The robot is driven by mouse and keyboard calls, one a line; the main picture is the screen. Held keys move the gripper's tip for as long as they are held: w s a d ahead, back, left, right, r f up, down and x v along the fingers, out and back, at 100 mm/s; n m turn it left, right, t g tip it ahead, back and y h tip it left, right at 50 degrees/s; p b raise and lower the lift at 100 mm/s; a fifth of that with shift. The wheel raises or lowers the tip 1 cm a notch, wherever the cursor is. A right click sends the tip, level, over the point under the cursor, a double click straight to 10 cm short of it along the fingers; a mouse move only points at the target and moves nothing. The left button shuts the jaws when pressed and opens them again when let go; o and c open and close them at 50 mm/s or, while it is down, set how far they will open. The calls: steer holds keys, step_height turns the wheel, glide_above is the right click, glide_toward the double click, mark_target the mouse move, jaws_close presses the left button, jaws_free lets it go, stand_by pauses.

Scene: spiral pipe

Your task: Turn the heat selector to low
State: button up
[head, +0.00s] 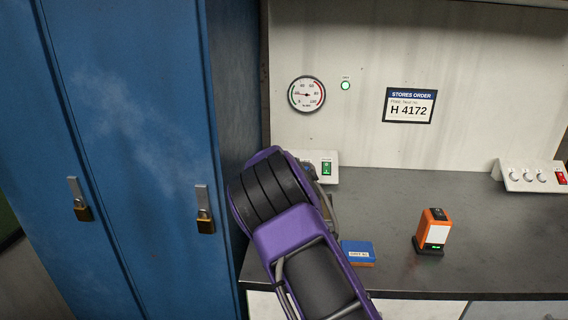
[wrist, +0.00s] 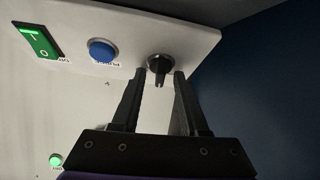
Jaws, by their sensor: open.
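The black selector knob (wrist: 160,68) sits on a white control panel (wrist: 130,24), at the right of a blue button (wrist: 102,50) and a lit green rocker switch (wrist: 38,42) in the wrist view. Its pointer end faces down in that view, and its markings are not readable. My gripper (wrist: 160,78) is open, with one fingertip on each side of the knob. I cannot tell whether either finger touches it. In the head view the panel (head: 333,163) shows at the back of the bench, and my arm hides the knob.
The blue locker (head: 135,130) stands close at the left of my arm. Another panel with several knobs and a red switch (head: 530,175) is at the right. A gauge (head: 307,94) hangs above.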

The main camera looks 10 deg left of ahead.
jaws_close()
steer(key=shift+r+n, duration=0.1)
steer(key=shift+n, duration=0.2)
steer(key=shift+d+r+n+y+p, duration=0.1)
steer(key=shift+d+n+y+p, duration=0.1)
steer(key=shift+n+y+p, duration=0.35)
steer(key=n+p, duration=0.1)
steer(key=n+g+y+p, duration=0.1)
steer(key=p, duration=0.1)
steer(key=shift+w+d+r+n, duration=0.1)
steer(key=shift+r+n, duration=0.1)
steer(key=shift+n, duration=0.15)
steer(key=n+g+y+p, duration=0.1)
steer(key=n+p, duration=0.1)
steer(key=p, duration=0.2)
steer(key=shift+n+y+p, duration=0.35)
steer(key=shift+n, duration=0.05)
steer(key=shift+f+n+p, duration=0.2)
steer(key=shift+n+p, duration=0.5)
steer(key=shift+p, duration=0.45)
steer(key=shift+f, duration=0.1)
